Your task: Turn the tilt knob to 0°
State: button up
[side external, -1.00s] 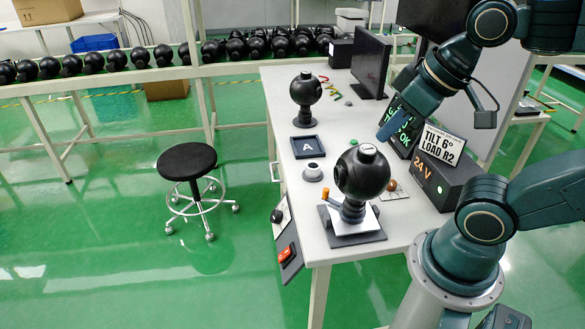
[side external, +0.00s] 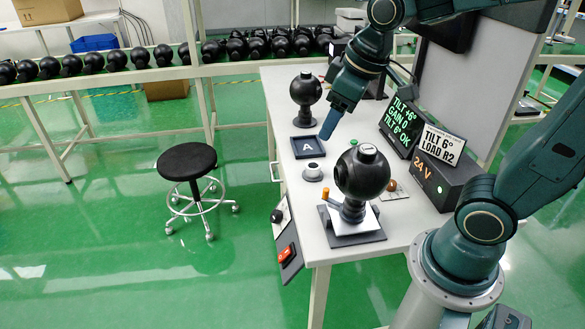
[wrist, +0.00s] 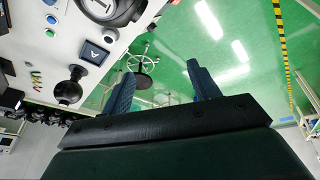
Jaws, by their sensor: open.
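A small black knob (side external: 277,216) sits on a white panel at the table's left edge, above a red rocker switch (side external: 287,254); its pointer is too small to read. The screen (side external: 402,125) reads "TILT +6°", "GAIN 0" and "TILT 6° OK". A sign (side external: 439,146) reads "TILT 6° LOAD R2". My gripper (side external: 327,134) is above the table by the "A" tray, farther back than the knob and apart from it. In the wrist view its fingers (wrist: 161,69) are spread with nothing between them.
A black ball-shaped camera (side external: 362,172) stands on a grey base at the front. Another (side external: 305,89) stands behind the "A" tray (side external: 306,146). A black stool (side external: 187,162) stands left of the table.

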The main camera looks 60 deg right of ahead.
jog(key=w+d+f+n+g, duration=0.1)
jog(key=w+f+n+g, duration=0.15)
jog(key=w+f, duration=0.85)
jog(key=n+g, duration=0.1)
jog(key=n, duration=0.2)
send_over(274, 215)
notch_tip(274, 215, down, 15)
jog(key=shift+s+a+h, duration=0.25)
jog(key=shift+a+h, duration=0.05)
jog(key=shift+a, duration=0.1)
jog(key=shift+f, duration=0.1)
jog(key=shift+w+d+f, duration=0.1)
jog(key=shift+d+f, duration=0.05)
jog(key=shift+f, duration=2.1)
jog(key=shift+w+d+f, duration=0.15)
jog(key=shift+f, duration=2.05)
jog(key=shift+w+d+f, duration=0.1)
jog(key=shift+d+f, duration=0.05)
jog(key=shift+f, duration=2.1)
jog(key=shift+c, duration=0.4)
jog(key=c, duration=0.9)
